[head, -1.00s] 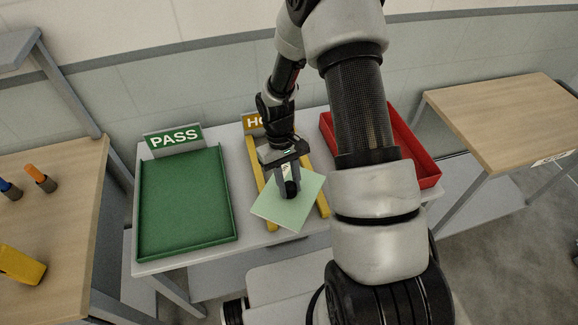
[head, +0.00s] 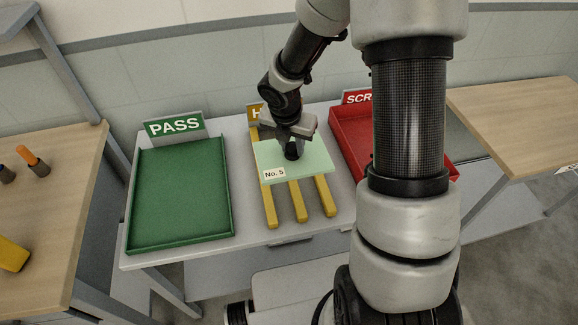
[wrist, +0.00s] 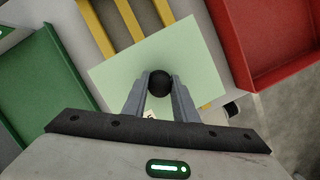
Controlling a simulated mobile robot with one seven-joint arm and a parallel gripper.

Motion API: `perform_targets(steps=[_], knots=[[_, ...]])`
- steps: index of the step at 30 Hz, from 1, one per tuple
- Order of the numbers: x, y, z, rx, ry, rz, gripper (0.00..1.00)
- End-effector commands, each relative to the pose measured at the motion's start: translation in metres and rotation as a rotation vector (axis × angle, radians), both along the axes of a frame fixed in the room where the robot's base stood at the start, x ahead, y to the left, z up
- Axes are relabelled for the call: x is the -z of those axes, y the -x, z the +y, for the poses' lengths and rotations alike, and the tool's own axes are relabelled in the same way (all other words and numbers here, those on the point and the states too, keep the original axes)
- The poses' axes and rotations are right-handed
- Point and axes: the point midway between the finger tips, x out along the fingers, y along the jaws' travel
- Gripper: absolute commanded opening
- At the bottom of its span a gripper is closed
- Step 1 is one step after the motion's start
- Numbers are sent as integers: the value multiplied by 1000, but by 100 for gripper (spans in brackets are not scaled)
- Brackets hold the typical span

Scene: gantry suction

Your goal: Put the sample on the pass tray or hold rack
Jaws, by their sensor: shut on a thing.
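The sample is a pale green flat plate (head: 313,158) with a small label reading "No. 5" and a dark round knob on top. My gripper (head: 292,150) is shut on the knob, and the wrist view shows both fingers (wrist: 160,88) around it. The plate is over the far part of the yellow hold rack (head: 299,203); I cannot tell whether it touches the bars. The green pass tray (head: 180,195) is empty, to the left. In the wrist view the plate (wrist: 195,60) hides part of the yellow bars.
The red scrap tray (head: 362,140) is to the right, partly hidden by my arm. A wooden bench (head: 60,190) at left bears orange-topped and yellow items. Another wooden table (head: 525,120) stands at right. Signs stand behind the trays.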

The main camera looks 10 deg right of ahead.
Motion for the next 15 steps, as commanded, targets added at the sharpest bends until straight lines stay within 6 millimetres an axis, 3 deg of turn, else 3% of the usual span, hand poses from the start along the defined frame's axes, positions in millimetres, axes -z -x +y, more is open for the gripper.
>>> perform_targets(steps=[1, 6, 15], knots=[[14, 1, 1, -6, 1, 4, 0], [45, 1, 1, -5, 1, 4, 0], [72, 1, 1, -3, 1, 4, 0]])
